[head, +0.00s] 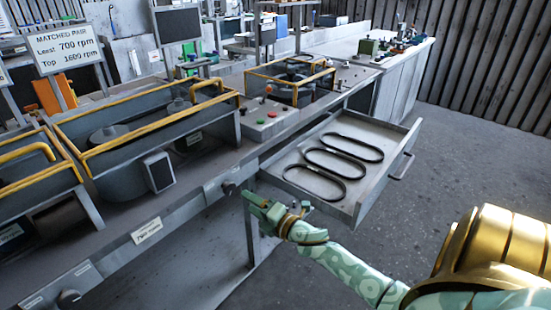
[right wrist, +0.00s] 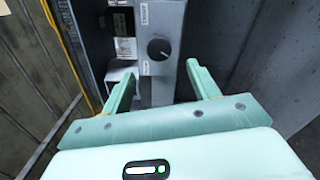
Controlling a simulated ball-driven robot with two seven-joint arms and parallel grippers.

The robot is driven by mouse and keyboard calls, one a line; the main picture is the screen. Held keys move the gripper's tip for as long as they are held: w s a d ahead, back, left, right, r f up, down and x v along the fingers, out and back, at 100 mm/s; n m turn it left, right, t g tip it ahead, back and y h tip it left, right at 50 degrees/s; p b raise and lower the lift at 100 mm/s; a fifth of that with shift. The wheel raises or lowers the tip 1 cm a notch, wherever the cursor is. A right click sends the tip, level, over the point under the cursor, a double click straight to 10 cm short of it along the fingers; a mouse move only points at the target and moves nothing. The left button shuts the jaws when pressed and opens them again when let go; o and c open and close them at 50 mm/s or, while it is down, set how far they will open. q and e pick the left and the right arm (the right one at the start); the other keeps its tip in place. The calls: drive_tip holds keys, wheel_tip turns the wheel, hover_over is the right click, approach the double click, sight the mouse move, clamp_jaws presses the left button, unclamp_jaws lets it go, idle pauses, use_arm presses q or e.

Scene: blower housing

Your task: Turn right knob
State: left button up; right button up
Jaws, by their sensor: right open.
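The right knob (head: 228,187) is a dark round knob on the bench's front panel, just left of the open drawer. In the right wrist view the knob (right wrist: 158,48) sits on a grey panel, with a light pointer mark on it. My right gripper (head: 264,207) is just to the right of the knob in the head view. In the right wrist view the right gripper (right wrist: 160,76) is open, its two fingers apart and empty, with the knob beyond and between them. I see no contact with the knob. My left gripper is not in view.
The open drawer (head: 296,185) holds several black belts and juts out beside my right gripper. The blower housing (head: 145,140) with yellow rails stands on the bench above. The floor (head: 470,150) at right is clear.

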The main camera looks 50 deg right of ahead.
drive_tip(key=s+p, duration=0.1)
drive_tip(key=s, duration=0.7)
drive_tip(key=shift+s+d, duration=0.35)
drive_tip(key=shift+s, duration=0.05)
